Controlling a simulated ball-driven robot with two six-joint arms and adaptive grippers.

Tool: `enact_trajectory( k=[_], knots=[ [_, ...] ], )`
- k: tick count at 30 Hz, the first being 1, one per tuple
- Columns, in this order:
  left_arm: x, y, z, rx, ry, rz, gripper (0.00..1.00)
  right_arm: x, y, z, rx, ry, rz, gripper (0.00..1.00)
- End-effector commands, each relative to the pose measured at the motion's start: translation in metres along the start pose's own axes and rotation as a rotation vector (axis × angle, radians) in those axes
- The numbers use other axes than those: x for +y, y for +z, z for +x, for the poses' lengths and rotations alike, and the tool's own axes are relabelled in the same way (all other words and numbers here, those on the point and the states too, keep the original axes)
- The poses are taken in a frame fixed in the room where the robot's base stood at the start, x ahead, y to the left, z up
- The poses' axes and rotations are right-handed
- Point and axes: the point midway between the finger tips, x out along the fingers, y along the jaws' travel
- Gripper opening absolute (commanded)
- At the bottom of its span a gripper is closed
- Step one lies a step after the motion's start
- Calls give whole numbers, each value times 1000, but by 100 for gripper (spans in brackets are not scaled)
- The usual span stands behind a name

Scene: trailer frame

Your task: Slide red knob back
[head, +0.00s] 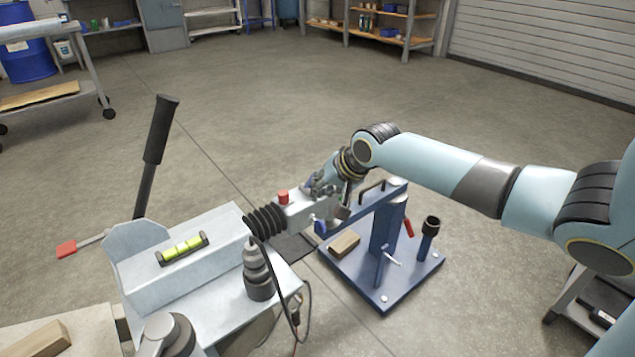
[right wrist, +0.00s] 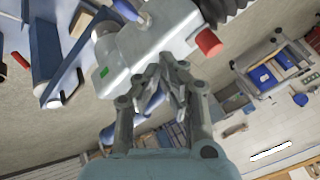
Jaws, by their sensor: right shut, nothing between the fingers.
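The red knob (head: 283,196) sits on top of the light grey coupling head (head: 302,210), in front of the black bellows (head: 265,221). In the right wrist view the red knob (right wrist: 208,42) sticks out from the side of the coupling head (right wrist: 150,45). My right gripper (head: 322,190) is shut and empty, just right of the knob in the head view. In the right wrist view its closed fingertips (right wrist: 172,65) lie close to the coupling body, apart from the knob. I cannot tell whether they touch the body. My left gripper is not in view.
A blue stand (head: 383,240) on a base plate, with a wooden block (head: 344,243), is under my right arm. A black-gripped lever (head: 160,130) rises at the left. A level vial (head: 183,249) lies on the grey drawbar (head: 195,275).

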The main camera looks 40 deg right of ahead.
Motion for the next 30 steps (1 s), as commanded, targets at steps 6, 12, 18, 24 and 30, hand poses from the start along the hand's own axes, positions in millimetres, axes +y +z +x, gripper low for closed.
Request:
enact_trajectory(
  k=[6,12,18,24,30],
  knots=[
    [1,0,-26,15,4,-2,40,-4,-4,-57,5,-5,-4,0],
    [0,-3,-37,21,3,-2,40,-2,-3,-82,3,-3,-3,0],
    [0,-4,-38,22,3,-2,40,-2,-1,-88,2,-4,-1,0],
    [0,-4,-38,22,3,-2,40,-2,-1,-88,2,-3,-1,0],
    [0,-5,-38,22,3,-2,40,-2,-1,-88,2,-3,-1,0]
  ],
)
